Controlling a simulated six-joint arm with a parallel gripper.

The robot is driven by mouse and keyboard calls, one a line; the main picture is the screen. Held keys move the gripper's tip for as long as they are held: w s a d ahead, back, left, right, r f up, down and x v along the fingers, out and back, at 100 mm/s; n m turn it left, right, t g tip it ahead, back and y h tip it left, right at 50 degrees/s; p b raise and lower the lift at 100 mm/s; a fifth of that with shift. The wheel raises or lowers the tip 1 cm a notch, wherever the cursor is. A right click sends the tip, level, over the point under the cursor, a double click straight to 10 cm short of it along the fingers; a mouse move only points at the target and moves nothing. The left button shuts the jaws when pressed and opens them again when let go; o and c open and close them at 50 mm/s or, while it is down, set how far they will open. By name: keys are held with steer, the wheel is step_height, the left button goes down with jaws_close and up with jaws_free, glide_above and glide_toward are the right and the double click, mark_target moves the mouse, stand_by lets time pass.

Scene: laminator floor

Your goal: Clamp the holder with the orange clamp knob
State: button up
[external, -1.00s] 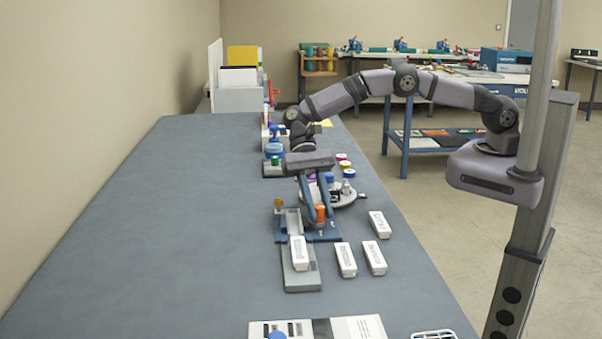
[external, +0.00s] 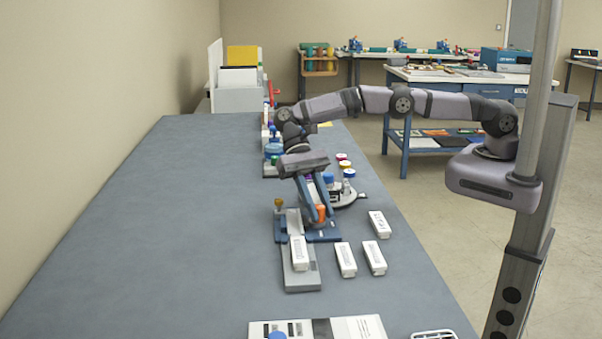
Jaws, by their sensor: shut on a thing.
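The orange clamp knob (external: 321,214) stands at the right side of the holder (external: 292,222), a grey and blue fixture on the bench. My gripper (external: 319,212) comes down over the knob at a tilt and is shut on it; the fingers hide part of the knob. A white labelled block (external: 299,253) lies on the grey plate (external: 301,281) in front of the holder. How tightly the clamp sits cannot be told from here.
Several white blocks lie to the right, including one (external: 346,260) near the plate. A round tray with coloured-lid jars (external: 349,174) stands just behind my gripper. A small amber knob (external: 278,203) is at the holder's left. The left half of the bench (external: 160,240) is clear.

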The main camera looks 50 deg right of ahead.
mark_target(320, 206)
steer(key=o, duration=1)
step_height(320, 206, up, 10)
steer(key=shift+s+r, duration=0.1)
